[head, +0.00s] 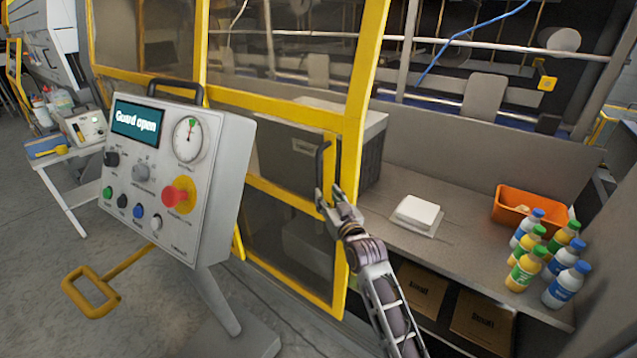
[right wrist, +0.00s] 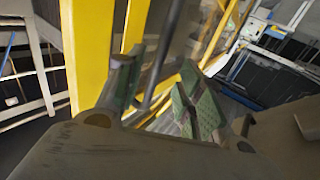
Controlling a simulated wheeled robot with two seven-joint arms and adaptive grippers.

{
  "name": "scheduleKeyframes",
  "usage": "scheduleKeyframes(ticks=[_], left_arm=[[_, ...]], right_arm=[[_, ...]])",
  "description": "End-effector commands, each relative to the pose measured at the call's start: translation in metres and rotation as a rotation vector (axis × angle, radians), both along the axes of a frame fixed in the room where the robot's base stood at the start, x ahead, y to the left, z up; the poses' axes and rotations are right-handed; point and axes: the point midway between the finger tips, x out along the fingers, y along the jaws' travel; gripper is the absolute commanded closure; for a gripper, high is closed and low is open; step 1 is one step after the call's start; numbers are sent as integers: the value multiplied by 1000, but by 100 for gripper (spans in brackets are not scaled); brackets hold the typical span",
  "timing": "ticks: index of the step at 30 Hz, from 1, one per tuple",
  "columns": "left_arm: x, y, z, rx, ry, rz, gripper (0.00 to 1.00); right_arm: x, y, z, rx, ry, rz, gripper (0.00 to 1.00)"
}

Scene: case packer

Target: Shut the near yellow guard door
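The near yellow guard door (head: 357,110) is a yellow frame with clear panes. It stands open, with the machine's inside uncovered to its right. Its dark upright handle (head: 321,160) is near the free edge. My right gripper (head: 329,203) is at the lower part of this handle. In the right wrist view the handle bar (right wrist: 162,60) runs between the two parted fingers (right wrist: 158,98), and I cannot tell whether either touches it. My left gripper is not in view.
A grey control panel (head: 222,130) reading "Guard open" stands left of the door, with a yellow loop handle (head: 92,290) below.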

Motion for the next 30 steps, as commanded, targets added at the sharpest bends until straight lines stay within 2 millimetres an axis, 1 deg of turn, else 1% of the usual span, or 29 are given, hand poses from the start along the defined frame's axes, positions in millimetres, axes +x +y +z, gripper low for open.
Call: scheduleKeyframes(ticks=[15, 24, 30], left_arm=[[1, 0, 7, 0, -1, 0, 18], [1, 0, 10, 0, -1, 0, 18], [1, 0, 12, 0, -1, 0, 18]], right_arm=[[41, 15, 1, -1, 1, 0, 63], [62, 23, 0, -1, 1, 0, 63], [73, 27, 0, -1, 1, 0, 63]])
